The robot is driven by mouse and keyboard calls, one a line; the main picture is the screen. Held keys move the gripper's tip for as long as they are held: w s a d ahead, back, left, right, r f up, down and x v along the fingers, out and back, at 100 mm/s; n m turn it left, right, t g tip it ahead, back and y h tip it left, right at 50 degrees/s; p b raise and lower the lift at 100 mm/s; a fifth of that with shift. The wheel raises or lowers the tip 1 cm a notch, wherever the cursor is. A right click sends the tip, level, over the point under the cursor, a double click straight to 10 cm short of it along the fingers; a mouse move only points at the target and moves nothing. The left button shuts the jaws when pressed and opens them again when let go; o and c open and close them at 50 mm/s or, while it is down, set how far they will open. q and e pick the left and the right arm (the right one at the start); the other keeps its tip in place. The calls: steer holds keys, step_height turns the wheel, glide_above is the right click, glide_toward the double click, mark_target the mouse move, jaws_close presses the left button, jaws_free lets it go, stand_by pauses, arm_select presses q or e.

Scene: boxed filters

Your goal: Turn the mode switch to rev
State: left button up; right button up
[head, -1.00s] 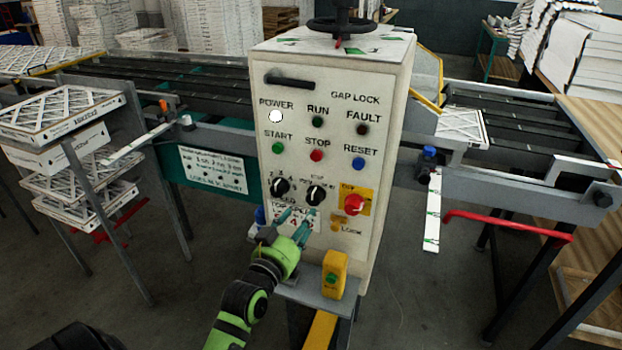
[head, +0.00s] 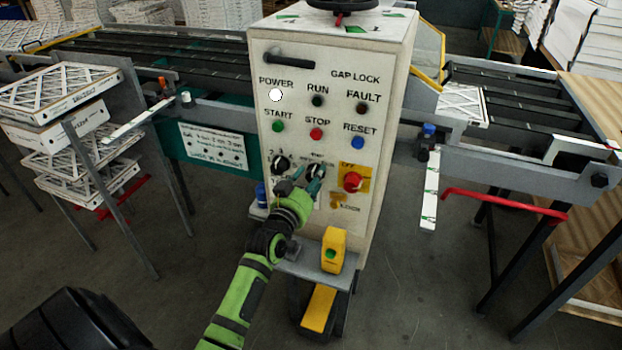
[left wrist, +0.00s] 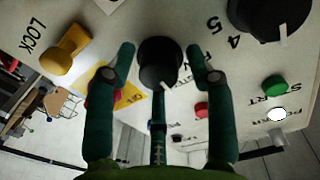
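The mode switch (head: 316,171) is the right one of two black knobs on the white control box (head: 342,125). In the left wrist view, the switch (left wrist: 158,62) sits between the teal fingers of my left gripper (left wrist: 160,52), with small gaps at both sides. Its white pointer mark shows at its lower edge in that view. My left gripper (head: 298,186) is open and empty in front of the panel, just below the switch in the head view. The lettering around the switch is partly hidden or too small to read. My right gripper is not in view.
The other black knob (head: 281,163) with numbers is close to the left of the switch. A red knob (head: 352,181) on a yellow plate is to its right. Green, red and blue buttons are above. A yellow button box (head: 333,251) stands on the shelf below.

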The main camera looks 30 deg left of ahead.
arm_select(q)
steer(key=c, duration=0.7)
steer(key=shift+o, duration=0.2)
steer(key=shift+n, duration=0.3)
steer(key=n+p, duration=0.1)
steer(key=n, duration=0.2)
steer(key=shift+r, duration=0.1)
steer(key=shift+n+p, duration=0.3)
steer(key=shift+n, duration=2.5)
steer(key=o, duration=1.1)
steer(key=shift+o, duration=0.2)
